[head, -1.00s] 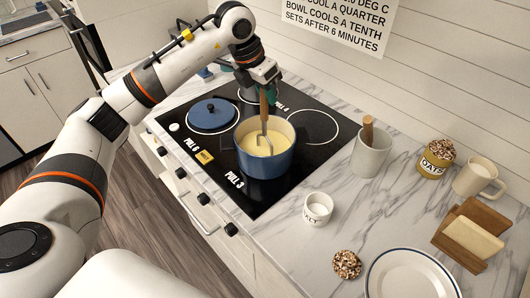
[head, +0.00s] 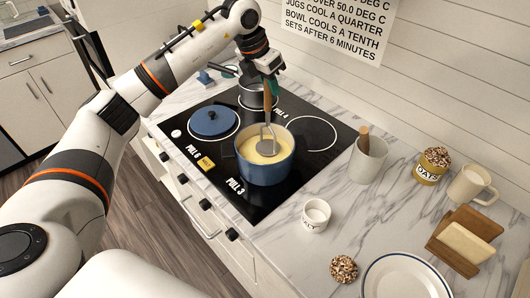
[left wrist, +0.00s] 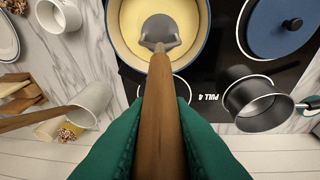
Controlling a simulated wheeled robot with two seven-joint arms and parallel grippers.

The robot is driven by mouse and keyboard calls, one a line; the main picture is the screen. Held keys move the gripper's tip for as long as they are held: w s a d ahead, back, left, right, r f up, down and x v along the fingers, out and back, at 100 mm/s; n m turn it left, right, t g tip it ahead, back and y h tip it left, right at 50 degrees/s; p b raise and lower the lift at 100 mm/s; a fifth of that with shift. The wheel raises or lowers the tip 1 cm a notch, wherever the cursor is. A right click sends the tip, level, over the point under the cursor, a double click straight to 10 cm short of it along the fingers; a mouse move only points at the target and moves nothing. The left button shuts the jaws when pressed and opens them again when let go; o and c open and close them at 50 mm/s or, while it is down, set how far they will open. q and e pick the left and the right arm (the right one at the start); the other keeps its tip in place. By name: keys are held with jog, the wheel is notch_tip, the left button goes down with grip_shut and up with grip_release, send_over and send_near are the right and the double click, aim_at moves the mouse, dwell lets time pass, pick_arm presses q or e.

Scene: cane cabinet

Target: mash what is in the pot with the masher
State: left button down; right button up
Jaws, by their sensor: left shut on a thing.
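The blue pot (head: 265,174) stands on the black hob with a smooth pale yellow mass (head: 250,152) in it. The masher (head: 267,146) has a wooden handle and a grey metal head; it is upright over the pot, head inside the rim. My left gripper (head: 271,88), with green fingers, is shut on the handle above the pot. In the left wrist view the masher handle (left wrist: 160,105) runs between the green fingers (left wrist: 158,145), toward the pot (left wrist: 123,48). My right gripper is not in view.
A dark saucepan (head: 256,95) stands behind the pot, and a blue lid (head: 213,122) lies left of it. A crock (head: 368,160) with a wooden handle, a salt cup (head: 316,214), an oats jar (head: 432,168), a mug (head: 470,184) and a plate (head: 405,278) are on the marble counter.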

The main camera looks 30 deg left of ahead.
pick_arm(q)
notch_tip(320, 180, up, 9)
jog(key=p, duration=0.6)
jog(key=shift+r, duration=0.2)
jog(key=shift+f, duration=0.15)
dwell(0.6)
